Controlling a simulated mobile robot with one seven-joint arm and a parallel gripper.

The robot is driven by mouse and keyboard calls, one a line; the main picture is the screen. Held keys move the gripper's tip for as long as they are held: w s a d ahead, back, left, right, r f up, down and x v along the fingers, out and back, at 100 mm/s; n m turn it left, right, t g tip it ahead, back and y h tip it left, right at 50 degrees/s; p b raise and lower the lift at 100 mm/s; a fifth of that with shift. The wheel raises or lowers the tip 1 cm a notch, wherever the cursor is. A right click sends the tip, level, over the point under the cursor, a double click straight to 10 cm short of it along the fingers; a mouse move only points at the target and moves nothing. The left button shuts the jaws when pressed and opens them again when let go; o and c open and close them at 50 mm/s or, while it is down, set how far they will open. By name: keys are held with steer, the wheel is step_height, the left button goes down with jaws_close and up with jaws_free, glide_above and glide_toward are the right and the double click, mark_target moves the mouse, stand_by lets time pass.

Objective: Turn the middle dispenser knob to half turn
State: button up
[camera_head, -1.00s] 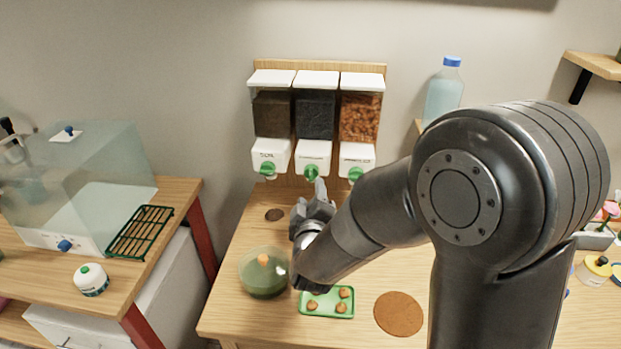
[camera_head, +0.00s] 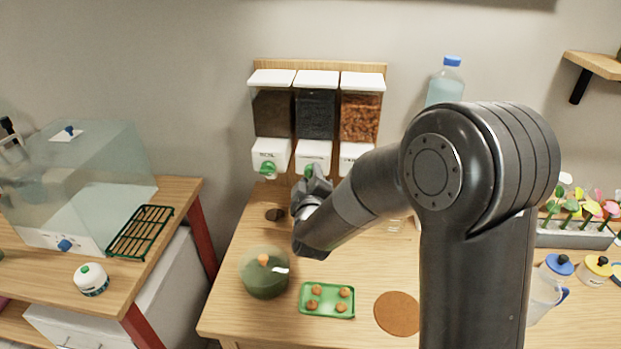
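Three dispensers hang on a wooden wall board. The middle dispenser (camera_head: 315,115) holds dark, nearly black material, with a white lid and a white lower front. Its green knob (camera_head: 308,170) shows only in part, because my gripper (camera_head: 314,178) is right in front of it. The fingers are small and partly hidden by the wrist, so I cannot tell whether they touch the knob or how far apart they are. The left dispenser has its own green knob (camera_head: 267,168). The right dispenser's (camera_head: 360,118) knob is hidden behind my arm.
A blue-capped bottle (camera_head: 444,84) stands at the right. A glass case (camera_head: 75,185) stands on the left table.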

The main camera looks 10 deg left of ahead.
steer(key=c, duration=0.6)
steer(key=shift+m, duration=0.3)
steer(key=m, duration=0.6)
steer(key=shift+f+m+t+h, duration=0.1)
steer(key=shift+m+t+h, duration=0.2)
steer(key=shift+t, duration=0.1)
steer(key=m+h, duration=0.1)
steer(key=m, duration=0.9)
steer(key=m+h, duration=0.1)
steer(key=m, duration=1)
steer(key=m+h, duration=0.2)
steer(key=m, duration=0.8)
steer(key=shift+a+f+g, duration=0.1)
steer(key=shift+f+g, duration=0.1)
steer(key=shift+g, duration=0.2)
steer(key=shift+m, duration=0.4)
